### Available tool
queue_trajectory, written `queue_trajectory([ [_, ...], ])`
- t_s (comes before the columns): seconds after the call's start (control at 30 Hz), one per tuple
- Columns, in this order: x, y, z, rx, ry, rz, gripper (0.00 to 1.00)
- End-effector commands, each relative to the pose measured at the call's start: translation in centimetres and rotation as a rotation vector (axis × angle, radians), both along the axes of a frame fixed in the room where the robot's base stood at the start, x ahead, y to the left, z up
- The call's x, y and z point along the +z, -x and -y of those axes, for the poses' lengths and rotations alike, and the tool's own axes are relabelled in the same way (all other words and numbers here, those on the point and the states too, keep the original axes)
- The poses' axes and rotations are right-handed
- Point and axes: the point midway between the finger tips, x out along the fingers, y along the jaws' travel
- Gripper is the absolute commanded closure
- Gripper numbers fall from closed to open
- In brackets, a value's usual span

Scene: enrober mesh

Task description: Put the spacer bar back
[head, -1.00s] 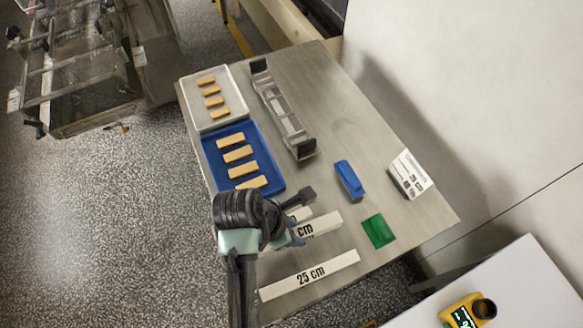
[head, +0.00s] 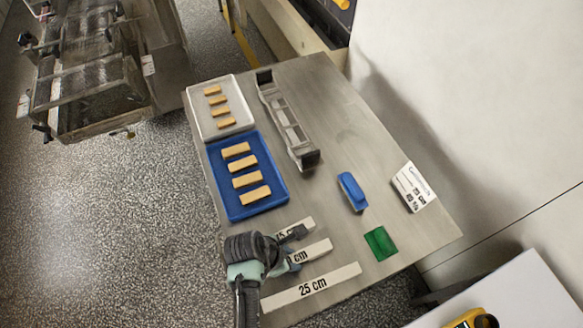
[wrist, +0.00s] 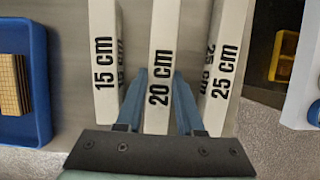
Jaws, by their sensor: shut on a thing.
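My gripper (head: 284,257) is over the near left part of the steel table, with one finger on each side of the spacer bar marked 20 cm (head: 316,250). It is shut on this white bar, which also shows between the fingers in the wrist view (wrist: 160,45). The bar lies between the 15 cm bar (wrist: 104,50) and the 25 cm bar (wrist: 226,60), roughly parallel to both, with gaps. The 25 cm bar (head: 335,283) is nearest the table's front edge. The 15 cm bar (head: 300,229) is partly hidden. I cannot tell whether the held bar touches the table.
A blue tray (head: 227,207) and a white tray (head: 193,105) hold several tan bars. A metal frame (head: 285,118), a blue block (head: 352,191), a green square (head: 380,243) and a printed card (head: 414,187) are also on the table.

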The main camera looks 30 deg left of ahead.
Motion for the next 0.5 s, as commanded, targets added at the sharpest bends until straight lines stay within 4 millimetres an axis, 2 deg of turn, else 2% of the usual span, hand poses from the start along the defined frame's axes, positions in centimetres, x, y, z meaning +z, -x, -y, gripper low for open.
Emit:
queue_trajectory([
  [0.27, -0.35, -0.06, -0.04, 0.000, 0.000, 0.001, 1.00],
  [0.3, -0.30, -0.05, -0.04, 0.000, -0.001, 0.001, 0.58],
  [0.43, -0.27, -0.03, -0.02, 0.000, -0.001, 0.001, 0.35],
  [0.5, -0.27, -0.03, -0.02, 0.000, -0.001, 0.001, 0.33],
])
